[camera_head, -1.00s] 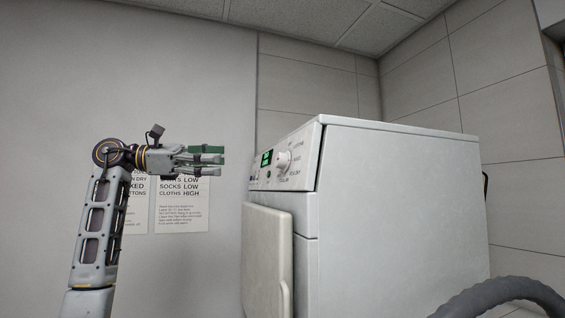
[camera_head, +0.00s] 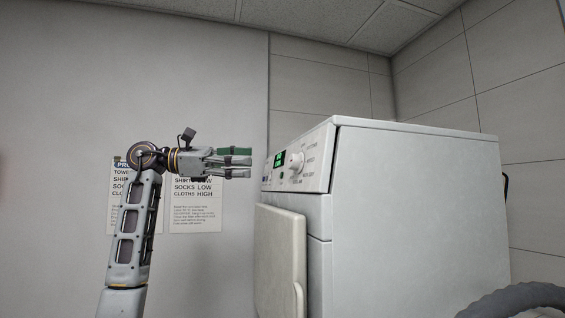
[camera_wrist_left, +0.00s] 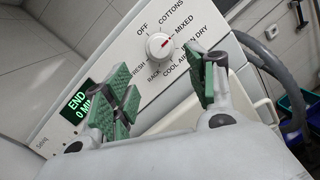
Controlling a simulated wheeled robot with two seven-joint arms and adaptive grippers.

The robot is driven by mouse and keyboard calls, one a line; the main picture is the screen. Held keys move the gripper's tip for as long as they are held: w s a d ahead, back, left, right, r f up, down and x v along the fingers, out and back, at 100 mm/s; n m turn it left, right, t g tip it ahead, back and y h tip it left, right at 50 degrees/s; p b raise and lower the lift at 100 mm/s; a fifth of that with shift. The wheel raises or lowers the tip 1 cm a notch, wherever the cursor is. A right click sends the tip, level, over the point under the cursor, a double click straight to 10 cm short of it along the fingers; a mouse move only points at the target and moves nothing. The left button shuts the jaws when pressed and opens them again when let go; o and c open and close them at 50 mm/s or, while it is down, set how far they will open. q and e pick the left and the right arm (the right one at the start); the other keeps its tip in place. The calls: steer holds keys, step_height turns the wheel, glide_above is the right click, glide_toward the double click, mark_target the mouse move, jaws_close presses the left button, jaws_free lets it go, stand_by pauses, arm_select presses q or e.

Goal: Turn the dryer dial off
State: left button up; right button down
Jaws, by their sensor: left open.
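The dryer (camera_head: 410,205) is white, with a control panel at its upper left front. Its dial (camera_head: 296,161) is a round white knob on that panel. In the left wrist view the dial (camera_wrist_left: 160,46) has a red mark pointing toward MIXED, with OFF printed at its upper left. The lit display (camera_wrist_left: 75,106) reads END and 0 MIN. My left gripper (camera_head: 250,162) is left of the panel in the head view, apart from the dial. In the left wrist view its green-padded fingers (camera_wrist_left: 166,88) are spread and empty, below the dial. My right gripper is not in view.
The dryer door (camera_head: 280,262) is below the panel. Printed notices (camera_head: 196,207) hang on the wall behind my left arm. A grey hose (camera_head: 515,298) lies at the lower right. The wall area above my left arm is clear.

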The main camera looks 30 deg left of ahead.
mark_target(289, 162)
arm_select(q)
steer(key=p+x, duration=0.1)
steer(key=x, duration=0.8)
steer(key=shift+w+d, duration=0.25)
steer(key=shift+d, duration=0.1)
steer(key=shift+w+d, duration=0.1)
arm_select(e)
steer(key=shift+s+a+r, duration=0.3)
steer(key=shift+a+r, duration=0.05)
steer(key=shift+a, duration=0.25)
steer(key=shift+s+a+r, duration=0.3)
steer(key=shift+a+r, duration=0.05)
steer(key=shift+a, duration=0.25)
arm_select(q)
steer(key=c, duration=1)
steer(key=shift+c, duration=0.2)
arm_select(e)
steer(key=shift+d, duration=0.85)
